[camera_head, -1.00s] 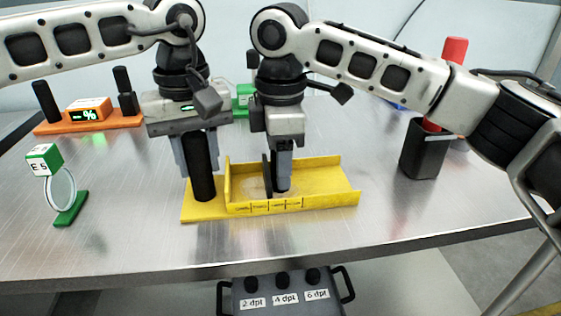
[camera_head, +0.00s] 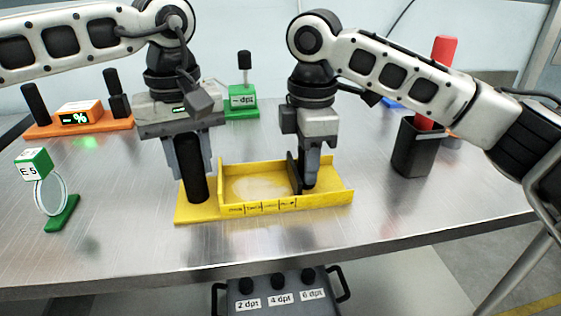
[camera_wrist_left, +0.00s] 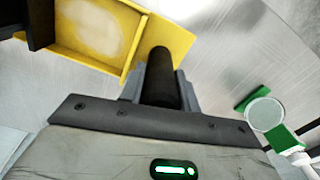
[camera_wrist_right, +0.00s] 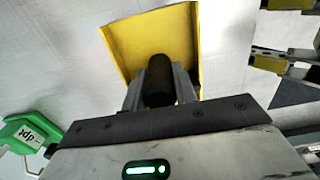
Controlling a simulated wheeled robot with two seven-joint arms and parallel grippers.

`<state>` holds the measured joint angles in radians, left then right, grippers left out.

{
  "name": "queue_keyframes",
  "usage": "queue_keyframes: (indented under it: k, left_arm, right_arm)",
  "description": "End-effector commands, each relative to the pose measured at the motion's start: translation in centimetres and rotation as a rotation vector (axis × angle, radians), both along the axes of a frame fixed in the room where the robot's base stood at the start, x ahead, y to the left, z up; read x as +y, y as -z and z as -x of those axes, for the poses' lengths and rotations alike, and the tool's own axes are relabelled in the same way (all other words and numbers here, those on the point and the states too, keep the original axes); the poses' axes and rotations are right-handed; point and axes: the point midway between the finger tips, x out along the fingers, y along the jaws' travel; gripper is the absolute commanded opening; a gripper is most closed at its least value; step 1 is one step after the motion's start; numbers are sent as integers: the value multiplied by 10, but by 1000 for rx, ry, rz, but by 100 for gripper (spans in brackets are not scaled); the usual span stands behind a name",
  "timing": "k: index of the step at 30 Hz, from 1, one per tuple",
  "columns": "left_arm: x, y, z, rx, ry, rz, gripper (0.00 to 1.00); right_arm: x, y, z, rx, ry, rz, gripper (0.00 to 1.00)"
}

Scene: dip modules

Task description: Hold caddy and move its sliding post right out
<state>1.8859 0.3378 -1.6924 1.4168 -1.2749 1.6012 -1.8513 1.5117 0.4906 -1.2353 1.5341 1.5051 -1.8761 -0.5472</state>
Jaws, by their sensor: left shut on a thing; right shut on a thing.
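The yellow caddy (camera_head: 330,205) lies on the metal table, with a row of small labelled marks along its front wall. My left gripper (camera_head: 193,170) is shut on the black upright handle (camera_head: 196,182) at the caddy's left end; the handle also shows in the left wrist view (camera_wrist_left: 160,80). My right gripper (camera_head: 309,172) is shut on the dark sliding post (camera_head: 295,174), inside the tray toward its right end. In the right wrist view the post (camera_wrist_right: 158,82) stands between the fingers, with the yellow tray around it. The tray floor left of the post is bare.
A green-based lens stand (camera_head: 55,195) is at the left. An orange device (camera_head: 80,118) and a green device (camera_head: 241,103) stand at the back. A dark cup with a red stick (camera_head: 415,150) stands at the right. A grey tray (camera_head: 275,300) sits below the table edge.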

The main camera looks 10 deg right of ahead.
Motion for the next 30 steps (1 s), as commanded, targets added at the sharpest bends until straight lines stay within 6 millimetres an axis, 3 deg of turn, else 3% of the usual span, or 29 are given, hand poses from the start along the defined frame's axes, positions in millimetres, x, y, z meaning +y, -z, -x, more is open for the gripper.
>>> queue_keyframes:
  k: [3,12,13,15,24,30]
  left_arm:
    - [1,1,0,0,0,-2,0]
    - [1,1,0,1,0,-3,0]
    - [1,1,0,1,-1,-3,0]
    - [1,1,0,1,-1,-3,0]
    - [1,1,0,2,-1,-4,0]
    - [1,1,0,2,-1,-3,0]
  right_arm:
    - [-13,0,0,1,3,-1,0]
    - [-15,-1,0,0,2,0,0]
    - [-14,-1,0,-1,2,0,36]
    - [-14,-1,0,-1,2,0,50]
    - [-14,-2,0,-1,1,0,50]
    - [-13,-28,0,-5,1,-2,50]
